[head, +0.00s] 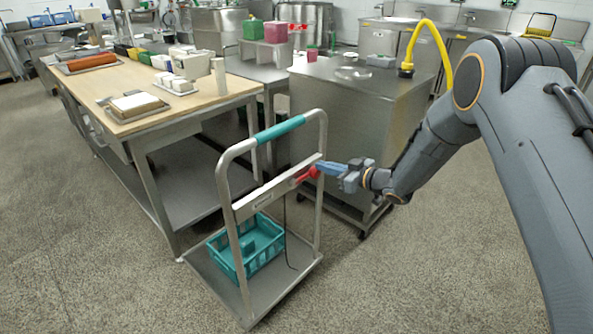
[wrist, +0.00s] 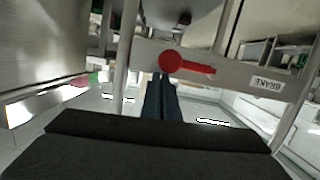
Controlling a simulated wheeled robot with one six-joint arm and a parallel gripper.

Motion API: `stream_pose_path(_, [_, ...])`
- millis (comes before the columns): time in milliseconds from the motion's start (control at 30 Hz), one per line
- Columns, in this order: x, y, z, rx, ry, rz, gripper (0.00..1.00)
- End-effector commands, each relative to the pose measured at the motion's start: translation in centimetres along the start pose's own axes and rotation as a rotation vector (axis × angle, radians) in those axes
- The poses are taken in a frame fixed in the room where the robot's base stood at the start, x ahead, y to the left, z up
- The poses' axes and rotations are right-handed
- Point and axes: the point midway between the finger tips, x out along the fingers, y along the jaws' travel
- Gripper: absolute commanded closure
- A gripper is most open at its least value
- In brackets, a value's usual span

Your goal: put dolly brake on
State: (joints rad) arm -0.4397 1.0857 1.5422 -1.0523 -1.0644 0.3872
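The dolly (head: 233,225) is a grey metal cart with an upright tubular handle and a teal grip. A red brake lever (head: 302,177) is on its crossbar. In the wrist view, the lever (wrist: 190,65) has a round hub at the left. Its arm points right, roughly along the bar, towards a BRAKE label (wrist: 267,84). My gripper (head: 325,168) is at the lever's hub end from the right. In the wrist view, its fingers (wrist: 161,82) are together with nothing seen between them, tips just below the hub. I cannot tell whether they touch it.
A teal crate (head: 231,262) sits on the dolly's deck. A wood-topped table (head: 150,126) stands close at the left. A steel cabinet (head: 350,115) stands just behind the dolly and my gripper. The floor in front is clear.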

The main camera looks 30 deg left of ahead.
Motion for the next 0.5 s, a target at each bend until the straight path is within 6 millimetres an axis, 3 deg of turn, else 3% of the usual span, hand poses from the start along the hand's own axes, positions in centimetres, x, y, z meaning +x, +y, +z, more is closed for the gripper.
stream_pose_path(267, [-0.1, -0.1, 0.3, 0.003, -0.008, 0.001, 1.00])
stream_pose_path(500, [-1.0, 0.6, -3.0, 0.000, -0.003, 0.003, 1.00])
